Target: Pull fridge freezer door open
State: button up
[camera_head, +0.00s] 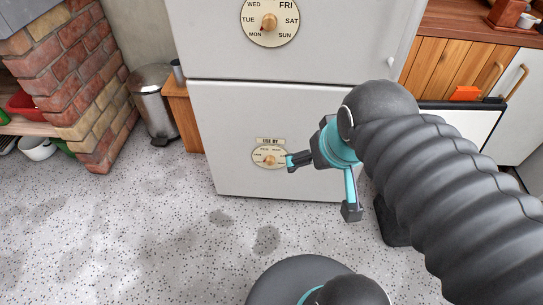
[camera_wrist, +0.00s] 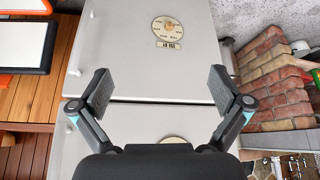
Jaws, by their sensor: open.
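The grey-white fridge freezer has an upper door (camera_head: 330,45) and a lower door (camera_head: 232,125), both looking shut with a thin seam between them. A small white handle (camera_head: 390,62) sits near the upper door's lower right edge. The wrist view shows the fridge upside down, with the lower door (camera_wrist: 120,40) at top and a white handle (camera_wrist: 72,118) at left. My gripper (camera_head: 320,187) is open and empty in front of the lower door, right of its "USE BY" dial (camera_head: 269,157). It also spans the seam in the wrist view (camera_wrist: 160,90). My arm hides the lower door's right edge.
A brick plinth (camera_head: 70,75) and a metal bin (camera_head: 155,105) stand left of the fridge. Wooden cabinets (camera_head: 450,65) and a white panel (camera_head: 460,122) with a black edge are at right. The speckled floor (camera_head: 130,230) in front is clear.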

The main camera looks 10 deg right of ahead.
aim_at(240, 123)
jog(key=z, duration=1.9)
jog(key=k, duration=0.5)
jog(key=u, duration=0.25)
